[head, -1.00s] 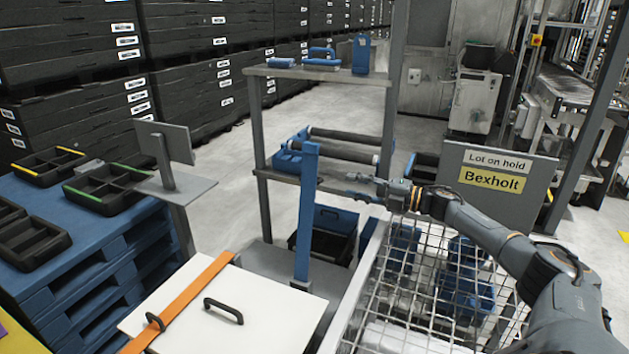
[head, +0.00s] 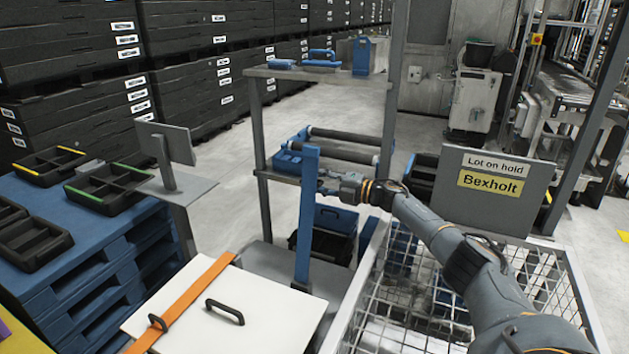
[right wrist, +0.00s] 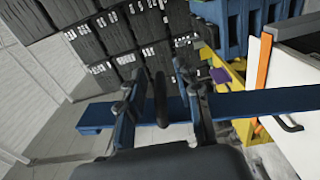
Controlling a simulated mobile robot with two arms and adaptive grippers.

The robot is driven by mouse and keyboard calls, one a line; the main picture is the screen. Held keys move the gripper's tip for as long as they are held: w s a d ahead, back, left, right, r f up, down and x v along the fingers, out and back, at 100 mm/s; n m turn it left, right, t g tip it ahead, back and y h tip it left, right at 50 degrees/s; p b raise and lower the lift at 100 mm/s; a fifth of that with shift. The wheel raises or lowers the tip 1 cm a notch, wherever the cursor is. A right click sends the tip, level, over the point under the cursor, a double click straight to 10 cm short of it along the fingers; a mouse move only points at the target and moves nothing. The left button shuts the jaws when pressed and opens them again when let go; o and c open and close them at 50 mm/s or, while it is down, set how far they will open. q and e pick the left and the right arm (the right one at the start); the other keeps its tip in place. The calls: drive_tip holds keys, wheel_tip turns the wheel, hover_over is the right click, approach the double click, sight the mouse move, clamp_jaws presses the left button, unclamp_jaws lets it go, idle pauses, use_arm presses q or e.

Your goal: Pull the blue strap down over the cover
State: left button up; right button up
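The blue strap (head: 307,220) stands upright beside the right edge of the white cover (head: 260,290). The cover has black handles and an orange strap (head: 190,300) across its left part. My right gripper (head: 328,184) is at the upper part of the blue strap, on its right side. In the right wrist view the blue strap (right wrist: 260,104) runs across the picture behind the fingers of the gripper (right wrist: 157,82), which are spread apart. Whether they touch the strap I cannot tell. The cover (right wrist: 292,145) shows at the right there. My left gripper is not in view.
A grey shelf rack (head: 285,73) with blue items stands behind the strap. A wire basket (head: 575,300) lies under my right arm, near a "Lot on hold" sign (head: 497,195). A blue pallet (head: 90,250) with black trays is at the left.

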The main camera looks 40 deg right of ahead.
clamp_jaws()
drive_tip(key=shift+s, duration=0.1)
drive_tip(key=shift+s+a+r+p, duration=0.2)
drive_tip(key=shift+s+a+p, duration=0.1)
drive_tip(key=shift+a+p, duration=0.35)
drive_tip(key=s+a+n+p, duration=0.2)
drive_tip(key=s+a+n, duration=0.1)
drive_tip(key=a, duration=0.4)
drive_tip(key=s+a+n+p, duration=0.2)
drive_tip(key=s+a+n, duration=0.2)
drive_tip(key=a, duration=0.4)
drive_tip(key=shift+s, duration=0.5)
drive_tip(key=shift+a+f, duration=0.1)
